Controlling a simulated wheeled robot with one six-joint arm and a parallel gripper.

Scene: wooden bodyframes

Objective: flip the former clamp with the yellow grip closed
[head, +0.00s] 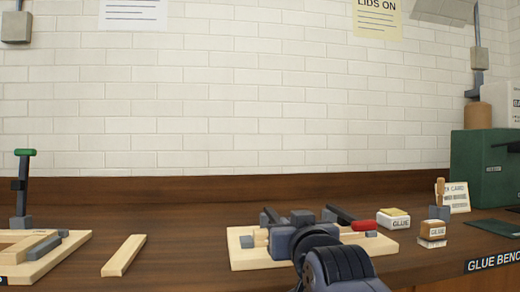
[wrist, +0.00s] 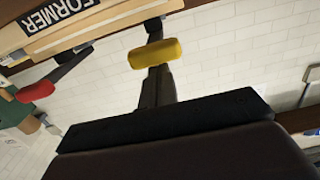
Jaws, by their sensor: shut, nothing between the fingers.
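The yellow grip (wrist: 155,53) is at the top middle of the wrist view, on a dark clamp lever (wrist: 153,25) that runs towards the former (wrist: 110,28). My gripper (wrist: 158,76) is shut and empty, its fingertips close to the yellow grip; I cannot tell whether they touch it. In the head view, the pale former board (head: 243,262) lies on the bench behind my arm. The yellow grip is hidden there by my arm. I cannot tell how far this clamp is swung.
A second clamp has a red grip (head: 364,225) on the former. A green-grip clamp (head: 25,153) stands upright on another frame at left. A loose wooden strip (head: 124,256) lies between them. Glue boxes (head: 393,219) and a green cabinet (head: 483,170) are at right.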

